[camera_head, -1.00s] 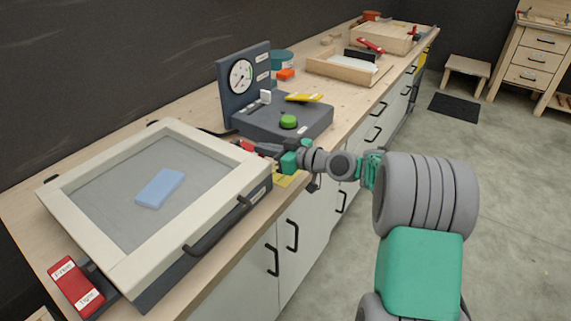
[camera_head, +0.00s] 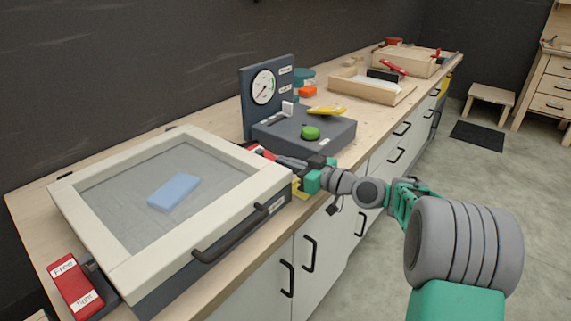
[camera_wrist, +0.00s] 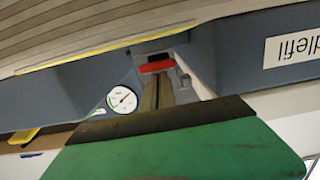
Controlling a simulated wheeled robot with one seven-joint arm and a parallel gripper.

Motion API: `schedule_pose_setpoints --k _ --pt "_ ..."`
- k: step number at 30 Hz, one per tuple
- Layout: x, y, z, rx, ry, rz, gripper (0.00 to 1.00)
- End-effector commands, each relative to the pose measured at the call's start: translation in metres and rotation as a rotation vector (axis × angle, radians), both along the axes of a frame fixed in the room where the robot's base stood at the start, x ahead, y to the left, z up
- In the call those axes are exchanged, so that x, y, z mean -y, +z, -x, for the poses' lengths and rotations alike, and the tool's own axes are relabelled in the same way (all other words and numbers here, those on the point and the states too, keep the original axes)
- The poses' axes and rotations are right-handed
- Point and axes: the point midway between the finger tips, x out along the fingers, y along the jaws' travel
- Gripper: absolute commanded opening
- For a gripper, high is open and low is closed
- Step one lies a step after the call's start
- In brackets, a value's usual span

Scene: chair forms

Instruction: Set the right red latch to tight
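The right red latch (camera_head: 262,152) is at the far right corner of the framed press lid (camera_head: 133,259). Only a small part of it shows, and its setting cannot be read. My gripper (camera_head: 286,163) is beside it on the right, with its fingertips at or near the latch. In the wrist view a red piece (camera_wrist: 157,67) shows just beyond the grey fingers, against the grey press body. Whether the fingers are closed on it or touching it cannot be told. The left red latch (camera_head: 75,286), labelled Free and Tight, lies at the near left corner.
A blue block (camera_head: 174,192) shows within the lid's frame. The lid has a black handle (camera_head: 229,241) at the front. A gauge stand (camera_head: 264,87) with a green button (camera_head: 310,132) stands just behind my gripper. A wooden tray (camera_head: 371,89) is farther along the bench.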

Motion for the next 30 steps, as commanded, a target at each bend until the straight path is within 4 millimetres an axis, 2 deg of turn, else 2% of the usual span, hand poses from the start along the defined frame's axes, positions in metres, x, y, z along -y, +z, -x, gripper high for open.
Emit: schedule_pose_setpoints --k 2,5,11,13,21,25,30 --pt "-0.001 -0.005 0.000 -0.010 0.000 0.002 0.00" --pt "0.000 0.003 0.001 -0.009 0.001 0.002 0.00" --pt "0.003 0.046 0.006 0.000 0.004 0.002 0.00" --pt "0.019 0.038 0.018 -0.004 0.000 0.000 0.00" --pt "0.063 0.041 0.061 -0.001 0.001 -0.001 0.00" --pt "0.073 0.041 0.071 0.000 0.003 -0.001 0.00" --pt "0.076 0.041 0.075 0.000 0.006 0.000 0.00"
